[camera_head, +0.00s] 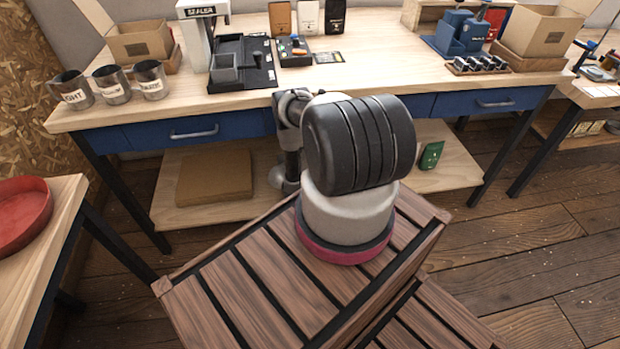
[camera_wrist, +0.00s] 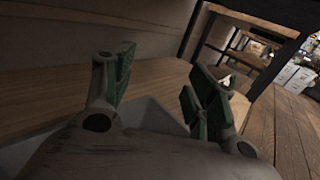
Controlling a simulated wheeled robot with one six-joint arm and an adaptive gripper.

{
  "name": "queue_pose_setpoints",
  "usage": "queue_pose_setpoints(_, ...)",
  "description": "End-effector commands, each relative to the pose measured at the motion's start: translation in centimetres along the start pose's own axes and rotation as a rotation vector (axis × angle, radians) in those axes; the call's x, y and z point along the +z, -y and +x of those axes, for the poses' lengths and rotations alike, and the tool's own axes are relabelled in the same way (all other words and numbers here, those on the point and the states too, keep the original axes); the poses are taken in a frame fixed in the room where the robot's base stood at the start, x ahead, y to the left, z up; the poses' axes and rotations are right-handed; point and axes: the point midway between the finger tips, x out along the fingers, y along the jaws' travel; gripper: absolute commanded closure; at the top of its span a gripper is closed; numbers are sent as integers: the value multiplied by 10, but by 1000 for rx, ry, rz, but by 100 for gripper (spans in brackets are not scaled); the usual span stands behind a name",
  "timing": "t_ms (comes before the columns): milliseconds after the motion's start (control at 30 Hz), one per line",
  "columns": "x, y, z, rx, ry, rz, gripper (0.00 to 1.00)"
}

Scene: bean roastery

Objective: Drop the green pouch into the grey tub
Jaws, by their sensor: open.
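The green pouch (camera_head: 431,155) stands tilted on the right part of the bench's lower shelf, with a pale mark on its face. In the wrist view a dark green, pale-marked shape beyond the right finger looks like the pouch (camera_wrist: 209,83). My gripper (camera_wrist: 160,92) is open, with green pads and nothing between its fingers. It is low at the shelf; in the head view my own arm hides it. A pale grey angled surface (camera_wrist: 150,112) lies behind the fingers; I cannot tell whether it is a tub.
A flat brown box (camera_head: 214,176) lies on the lower shelf (camera_head: 180,212) at left. The bench top (camera_head: 370,77) overhangs the shelf, with blue drawers and dark legs. Three metal cups (camera_head: 110,84) stand on top at left. Open floor (camera_head: 520,235) lies to the right.

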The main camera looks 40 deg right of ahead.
Motion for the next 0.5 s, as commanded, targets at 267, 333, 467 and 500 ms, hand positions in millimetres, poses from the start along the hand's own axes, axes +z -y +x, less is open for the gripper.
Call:
queue_pose_setpoints(267,0,-1,-31,3,-1,-2,44)
queue_pose_setpoints(333,0,-2,-47,4,-2,-3,44)
queue_pose_setpoints(467,-1,-2,-77,5,-1,-2,44)
queue_pose_setpoints(500,-1,-2,-85,5,-1,-2,44)
